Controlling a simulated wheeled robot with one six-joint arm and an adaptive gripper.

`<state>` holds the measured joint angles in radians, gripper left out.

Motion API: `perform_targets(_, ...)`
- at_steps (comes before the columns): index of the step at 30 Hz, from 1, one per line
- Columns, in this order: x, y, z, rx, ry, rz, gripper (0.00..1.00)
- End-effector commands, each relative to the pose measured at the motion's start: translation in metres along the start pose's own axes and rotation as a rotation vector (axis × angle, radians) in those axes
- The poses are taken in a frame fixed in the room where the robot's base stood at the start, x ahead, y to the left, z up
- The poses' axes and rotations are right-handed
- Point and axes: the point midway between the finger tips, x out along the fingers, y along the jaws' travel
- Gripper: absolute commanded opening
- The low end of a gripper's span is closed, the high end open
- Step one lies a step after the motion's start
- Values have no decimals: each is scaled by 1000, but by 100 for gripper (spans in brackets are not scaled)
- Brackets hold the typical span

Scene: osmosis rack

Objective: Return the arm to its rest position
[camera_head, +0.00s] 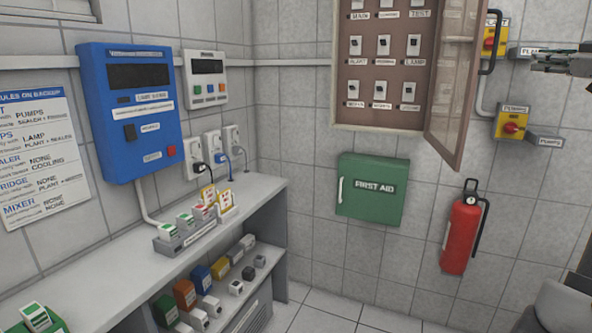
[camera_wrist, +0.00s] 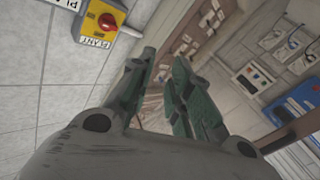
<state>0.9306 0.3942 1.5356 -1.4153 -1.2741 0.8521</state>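My gripper (camera_head: 540,60) shows at the upper right edge of the head view, pointing left, in front of the tiled wall. In the wrist view its two dark green fingers (camera_wrist: 164,58) stand apart with a narrow gap between them. I see nothing held in the gap. Most of my arm is outside the head view.
Yellow switches (camera_head: 511,124) with red knobs are on the wall nearby. A fire extinguisher (camera_head: 461,232) and first aid box (camera_head: 372,190) hang lower. A shelf bench (camera_head: 130,277) stands left.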

Motion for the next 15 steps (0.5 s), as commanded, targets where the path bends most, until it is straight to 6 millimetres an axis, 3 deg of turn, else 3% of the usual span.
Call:
perform_targets(3, -21, 46, 28, -31, -117, 275, 19)
perform_targets(6, -46, 66, 53, -28, -251, 475, 19)
perform_targets(8, -64, 68, 68, -13, -344, 577, 19)
perform_targets(11, -95, 53, 94, 34, -515, 705, 19)
perform_targets(14, -128, 15, 118, 109, -702, 783, 19)
perform_targets(15, -140, -7, 128, 145, -779, 797, 19)
